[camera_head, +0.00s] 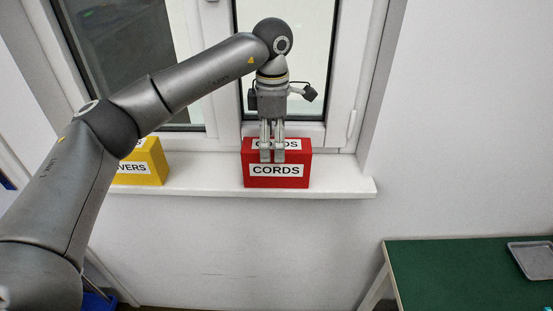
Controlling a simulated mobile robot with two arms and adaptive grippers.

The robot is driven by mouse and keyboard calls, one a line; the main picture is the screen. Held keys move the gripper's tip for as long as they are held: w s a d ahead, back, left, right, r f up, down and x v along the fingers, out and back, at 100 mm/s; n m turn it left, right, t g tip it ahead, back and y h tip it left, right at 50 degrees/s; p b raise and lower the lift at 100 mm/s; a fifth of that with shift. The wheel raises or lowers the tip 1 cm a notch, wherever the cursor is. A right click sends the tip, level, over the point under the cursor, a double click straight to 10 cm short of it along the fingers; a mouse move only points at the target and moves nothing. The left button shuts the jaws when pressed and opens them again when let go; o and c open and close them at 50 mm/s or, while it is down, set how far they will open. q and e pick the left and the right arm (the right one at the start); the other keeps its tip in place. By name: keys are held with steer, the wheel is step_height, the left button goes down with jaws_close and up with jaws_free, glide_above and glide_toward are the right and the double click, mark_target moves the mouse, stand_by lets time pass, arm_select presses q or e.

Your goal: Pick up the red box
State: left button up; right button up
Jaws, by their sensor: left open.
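The red box (297,180), labelled CORDS in black on white, stands on the white window sill in front of the window. My left gripper (272,160) points down over the box, with its fingers overlapping the top and the upper front of it. The gripper is open, though its fingers look close together from this angle. The fingers cover part of the label on the box's top. I cannot tell whether they touch the box. My right gripper is not in view.
A yellow box (150,172) stands on the sill (210,186) to the left, partly hidden by my left arm. The window frame is close behind the gripper. A green table (440,280) with a grey tray (535,259) is at the lower right.

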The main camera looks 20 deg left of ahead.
mark_target(295, 172)
arm_select(q)
steer(key=shift+f, duration=0.3)
steer(key=shift+w+d+f+p, duration=0.1)
steer(key=shift+w+f+p, duration=0.2)
steer(key=shift+p, duration=0.2)
step_height(295, 172, down, 3)
steer(key=shift+w+d+f+p, duration=0.15)
steer(key=shift+f+p, duration=0.05)
steer(key=shift+p, duration=0.75)
steer(key=shift+f, duration=0.55)
steer(key=shift+c, duration=1.2)
steer(key=c, duration=0.9)
steer(key=shift+c, duration=0.6)
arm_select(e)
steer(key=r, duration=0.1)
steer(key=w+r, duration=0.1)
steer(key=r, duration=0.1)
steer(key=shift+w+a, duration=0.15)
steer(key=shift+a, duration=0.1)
